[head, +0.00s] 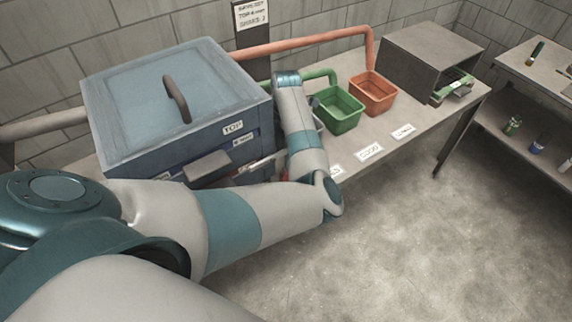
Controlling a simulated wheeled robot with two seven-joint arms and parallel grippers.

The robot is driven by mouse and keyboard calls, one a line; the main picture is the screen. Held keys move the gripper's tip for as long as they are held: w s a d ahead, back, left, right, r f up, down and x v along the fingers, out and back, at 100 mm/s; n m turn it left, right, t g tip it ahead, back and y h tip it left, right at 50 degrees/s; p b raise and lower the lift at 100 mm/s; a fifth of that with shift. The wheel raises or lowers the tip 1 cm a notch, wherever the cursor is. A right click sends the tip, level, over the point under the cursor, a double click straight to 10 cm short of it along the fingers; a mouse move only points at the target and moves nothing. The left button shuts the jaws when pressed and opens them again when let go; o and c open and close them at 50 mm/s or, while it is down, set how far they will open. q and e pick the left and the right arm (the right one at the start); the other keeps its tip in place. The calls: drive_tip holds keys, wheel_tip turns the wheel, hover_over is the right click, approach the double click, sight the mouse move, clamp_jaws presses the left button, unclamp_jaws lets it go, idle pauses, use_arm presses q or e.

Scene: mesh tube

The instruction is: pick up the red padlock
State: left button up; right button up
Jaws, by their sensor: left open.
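My left arm comes in from the left, bends at the elbow, and its forearm rises in front of the bench. My left gripper (263,163) shows only in small part, as pale metal beside the forearm, close to the front of the blue chest; its jaws are open. No padlock shows clearly elsewhere. My right gripper is not in view.
The blue chest (130,92) has a lid handle and a "TOP" label. A green bin (340,112), a red-orange bin (374,92) and a grey open box (425,55) stand along the bench. A shelf (535,78) with small items is at right. The floor is clear.

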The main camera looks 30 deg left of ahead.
sight(286, 173)
use_arm(q)
drive_tip(key=shift+f, duration=0.1)
drive_tip(key=f, duration=0.1)
drive_tip(key=f+p, duration=0.1)
drive_tip(key=s+d+f+p, duration=0.1)
drive_tip(key=shift+f, duration=1)
drive_tip(key=shift+d, duration=0.1)
clamp_jaws()
